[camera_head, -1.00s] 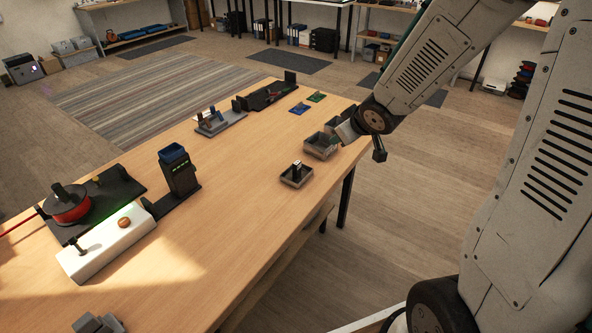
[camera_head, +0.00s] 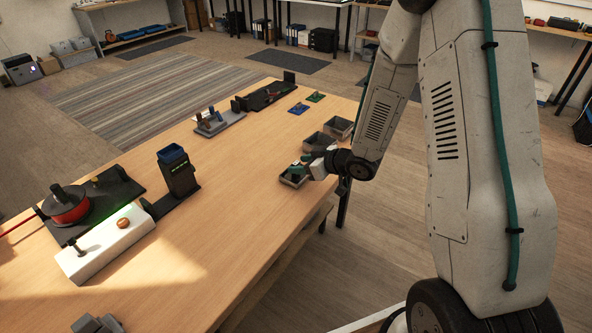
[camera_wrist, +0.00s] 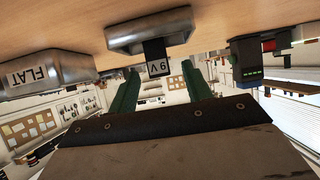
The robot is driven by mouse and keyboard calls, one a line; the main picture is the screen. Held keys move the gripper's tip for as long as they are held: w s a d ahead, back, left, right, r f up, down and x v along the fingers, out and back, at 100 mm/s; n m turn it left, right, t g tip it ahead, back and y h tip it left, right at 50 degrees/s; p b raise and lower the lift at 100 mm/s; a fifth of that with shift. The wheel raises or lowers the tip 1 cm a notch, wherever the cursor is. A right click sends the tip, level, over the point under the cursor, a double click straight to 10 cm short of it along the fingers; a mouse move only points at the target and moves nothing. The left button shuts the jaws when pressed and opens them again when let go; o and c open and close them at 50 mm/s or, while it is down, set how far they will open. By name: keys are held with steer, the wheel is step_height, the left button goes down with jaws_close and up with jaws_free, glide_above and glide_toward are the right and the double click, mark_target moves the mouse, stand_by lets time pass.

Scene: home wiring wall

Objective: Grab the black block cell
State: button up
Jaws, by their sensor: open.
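The black block cell (camera_wrist: 155,53) shows in the wrist view with a white label reading 9V. It stands in a small grey metal tray (camera_wrist: 150,34), which is also at the table's right edge in the head view (camera_head: 291,182). My gripper (camera_wrist: 160,70) has two green fingers spread apart, one on each side of the cell in the picture. Nothing is held. In the head view my gripper (camera_head: 303,165) is over the tray and hides the cell. I cannot tell whether the fingertips reach past the cell.
Another tray labelled FLAT (camera_wrist: 48,74) is beside it in the wrist view. Two more grey trays (camera_head: 318,142) line the table edge behind. A black stand with a blue top (camera_head: 178,175) is to the left. Bare table (camera_head: 235,200) lies between.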

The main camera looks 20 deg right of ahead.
steer(key=x, duration=0.3)
steer(key=shift+d, duration=0.1)
steer(key=c, duration=1.1)
steer(key=shift+o, duration=0.2)
steer(key=shift+r, duration=0.15)
